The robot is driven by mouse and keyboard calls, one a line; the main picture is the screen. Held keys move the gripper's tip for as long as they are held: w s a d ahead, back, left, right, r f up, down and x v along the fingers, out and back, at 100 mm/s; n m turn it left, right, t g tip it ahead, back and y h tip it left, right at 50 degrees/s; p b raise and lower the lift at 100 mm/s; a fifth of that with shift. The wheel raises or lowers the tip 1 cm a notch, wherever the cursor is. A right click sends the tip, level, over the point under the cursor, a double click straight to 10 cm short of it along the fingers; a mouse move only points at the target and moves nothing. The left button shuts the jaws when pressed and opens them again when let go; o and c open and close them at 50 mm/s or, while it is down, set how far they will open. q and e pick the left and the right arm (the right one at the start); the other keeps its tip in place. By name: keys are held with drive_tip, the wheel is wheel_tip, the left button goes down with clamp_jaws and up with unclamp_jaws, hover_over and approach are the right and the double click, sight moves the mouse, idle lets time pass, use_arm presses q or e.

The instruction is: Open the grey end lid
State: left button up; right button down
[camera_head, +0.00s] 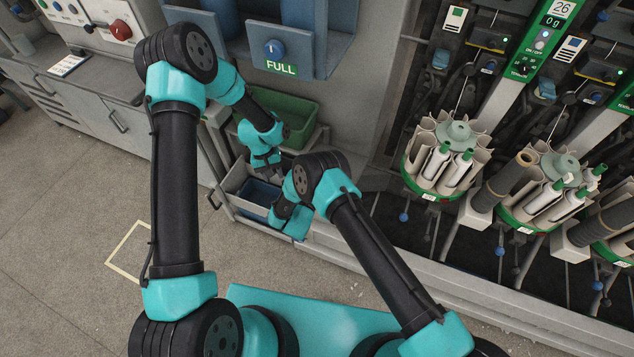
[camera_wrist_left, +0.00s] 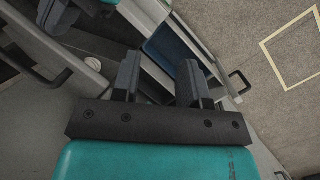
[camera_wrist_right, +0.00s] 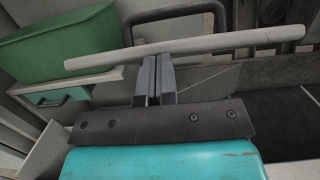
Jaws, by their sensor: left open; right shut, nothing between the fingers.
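A grey compartment at the machine's end (camera_head: 230,196) stands open at the top, with a blue bin (camera_head: 262,192) inside. I cannot tell for sure which grey panel is the end lid. My left gripper (camera_wrist_left: 158,78) is open and empty above this compartment; the blue interior (camera_wrist_left: 168,52) shows beyond its fingers. My right gripper (camera_wrist_right: 157,78) is shut with nothing in it. A light grey bar or panel edge (camera_wrist_right: 215,45) runs across just beyond its fingertips; I cannot tell if they touch. In the head view the right fingers are hidden behind my arm.
A green bin (camera_head: 290,118) sits above the compartment and shows at left in the right wrist view (camera_wrist_right: 70,50). A black handle (camera_wrist_right: 178,14) lies beyond the grey bar. Winding units with white tubes (camera_head: 447,160) stand at right. The floor at left (camera_head: 70,200) is clear.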

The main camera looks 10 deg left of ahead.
use_arm(q)
drive_tip(key=s+r+m, duration=0.4)
drive_tip(key=s+m, duration=0.5)
drive_tip(key=s, duration=0.6)
drive_tip(key=s+d+f+n+t+h, duration=0.1)
drive_tip(key=s+d+f+n+t, duration=0.2)
drive_tip(key=n, duration=0.4)
drive_tip(key=shift+s+d+f, duration=0.25)
drive_tip(key=shift+s+d, duration=0.1)
drive_tip(key=shift+s, duration=0.45)
